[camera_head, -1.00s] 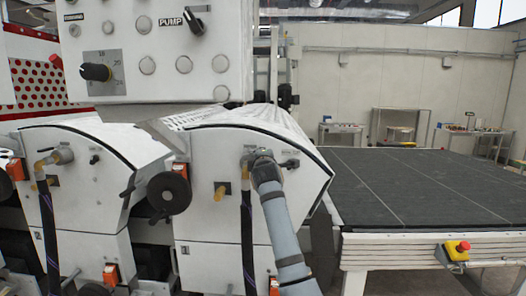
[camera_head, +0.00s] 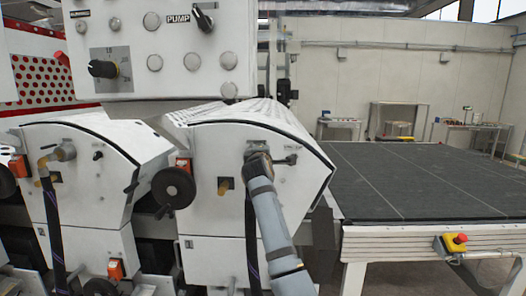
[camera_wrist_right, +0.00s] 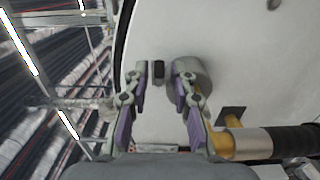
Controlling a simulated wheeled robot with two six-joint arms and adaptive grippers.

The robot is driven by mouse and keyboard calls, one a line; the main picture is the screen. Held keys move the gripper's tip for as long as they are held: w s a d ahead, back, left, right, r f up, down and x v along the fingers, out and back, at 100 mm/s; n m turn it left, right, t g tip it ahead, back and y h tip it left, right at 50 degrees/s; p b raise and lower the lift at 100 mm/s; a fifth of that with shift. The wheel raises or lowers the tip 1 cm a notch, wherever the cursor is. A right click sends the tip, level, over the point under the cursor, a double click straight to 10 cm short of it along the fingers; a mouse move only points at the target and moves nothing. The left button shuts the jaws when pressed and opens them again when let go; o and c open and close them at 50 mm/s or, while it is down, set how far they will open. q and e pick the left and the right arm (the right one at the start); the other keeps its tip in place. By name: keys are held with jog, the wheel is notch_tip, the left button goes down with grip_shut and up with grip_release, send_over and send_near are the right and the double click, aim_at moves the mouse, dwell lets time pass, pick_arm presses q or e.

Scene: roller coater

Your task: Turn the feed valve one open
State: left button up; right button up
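The white coating unit (camera_head: 215,215) carries a small black valve handle (camera_head: 284,160) on its curved front. In the right wrist view this dark handle (camera_wrist_right: 158,72) appears between the two fingertips, with gaps on both sides. My right gripper (camera_head: 257,152) is in front of the unit, just left of the handle in the head view. In the wrist view the right gripper (camera_wrist_right: 159,80) is open. A grey round fitting (camera_wrist_right: 193,72) is partly hidden behind its right finger. A similar black handle (camera_head: 97,156) is on the left unit (camera_head: 85,205). My left gripper is not in view.
A yellow pipe fitting (camera_wrist_right: 226,141) and a dark hose (camera_wrist_right: 294,139) lie close to the right finger. A black handwheel (camera_head: 173,187) stands between the units. A control panel (camera_head: 165,45) hangs above. A dark conveyor table (camera_head: 420,180) is on the right.

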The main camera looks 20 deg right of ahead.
jog(key=shift+s, duration=0.15)
jog(key=v, duration=0.7)
jog(key=shift+s+a, duration=0.1)
